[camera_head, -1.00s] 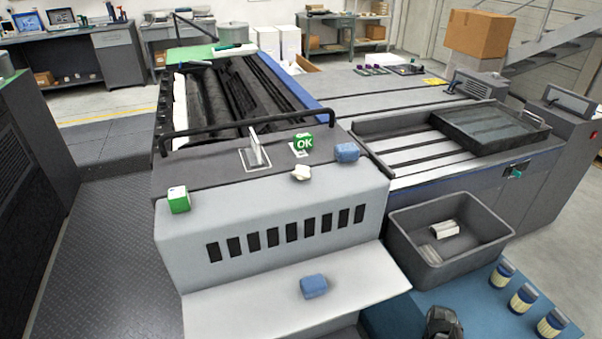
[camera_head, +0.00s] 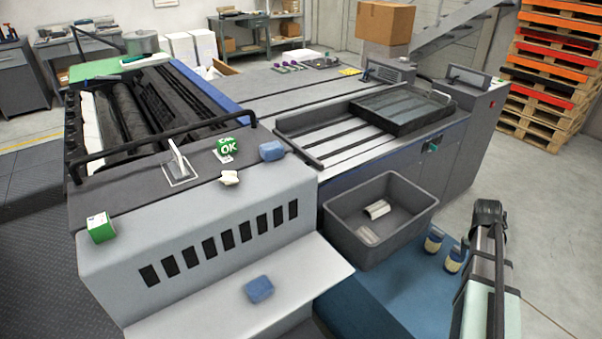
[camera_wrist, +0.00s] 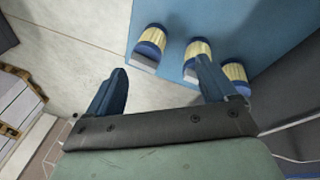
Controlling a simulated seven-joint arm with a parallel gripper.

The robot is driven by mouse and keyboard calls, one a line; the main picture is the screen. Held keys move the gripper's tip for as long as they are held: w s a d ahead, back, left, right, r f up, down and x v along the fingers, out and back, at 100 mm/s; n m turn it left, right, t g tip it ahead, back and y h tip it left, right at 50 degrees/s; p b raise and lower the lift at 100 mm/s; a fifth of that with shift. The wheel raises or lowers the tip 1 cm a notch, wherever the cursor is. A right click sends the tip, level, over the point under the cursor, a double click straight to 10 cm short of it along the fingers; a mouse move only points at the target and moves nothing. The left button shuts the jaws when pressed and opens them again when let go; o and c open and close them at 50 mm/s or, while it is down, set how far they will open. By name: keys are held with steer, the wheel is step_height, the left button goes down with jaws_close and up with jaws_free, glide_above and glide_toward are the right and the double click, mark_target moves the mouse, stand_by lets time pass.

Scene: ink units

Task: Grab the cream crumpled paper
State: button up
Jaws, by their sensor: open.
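The cream crumpled paper (camera_head: 230,178) is a small pale lump on the top front edge of the grey machine (camera_head: 200,225) in the head view. It lies just below a green OK block (camera_head: 228,148) and left of a blue crumpled lump (camera_head: 271,151). My gripper (camera_wrist: 160,66) is open and empty in the wrist view, its two dark blue fingers apart above the floor and the blue surface by the jars. It is far from the paper, which does not show in the wrist view. My arm stands at the right of the head view; its fingers are not clear there.
A dark grey bin (camera_head: 380,216) with pale scraps stands right of the machine. Striped jars (camera_wrist: 197,50) stand on the blue surface (camera_head: 375,300). A black rail (camera_head: 165,143) and an upright white plate (camera_head: 179,160) rise near the paper. A green-white box (camera_head: 100,227) sits left.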

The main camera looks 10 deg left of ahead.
steer(key=w+r+m+t, duration=0.25)
steer(key=w+r, duration=0.35)
steer(key=r, duration=0.3)
steer(key=w+a+r+m+y, duration=0.1)
steer(key=w+a+r+m, duration=0.15)
steer(key=a, duration=0.45)
steer(key=w+a+r+m+y, duration=0.1)
steer(key=w+a+r, duration=0.15)
steer(key=a, duration=0.55)
steer(key=m+g+y, duration=0.3)
steer(key=m+y, duration=0.4)
steer(key=m, duration=0.4)
glide_toward(229, 173)
steer(key=shift+t, duration=0.25)
steer(key=a+f, duration=0.1)
steer(key=f, duration=0.1)
steer(key=a+f, duration=0.1)
steer(key=f, duration=0.1)
steer(key=shift+s+a, duration=0.3)
steer(key=shift+s, duration=0.05)
steer(key=shift+w+x, duration=0.15)
steer(key=shift+x, duration=1.15)
steer(key=shift+w+x, duration=0.2)
steer(key=shift+x, duration=1.1)
steer(key=shift+d, duration=0.15)
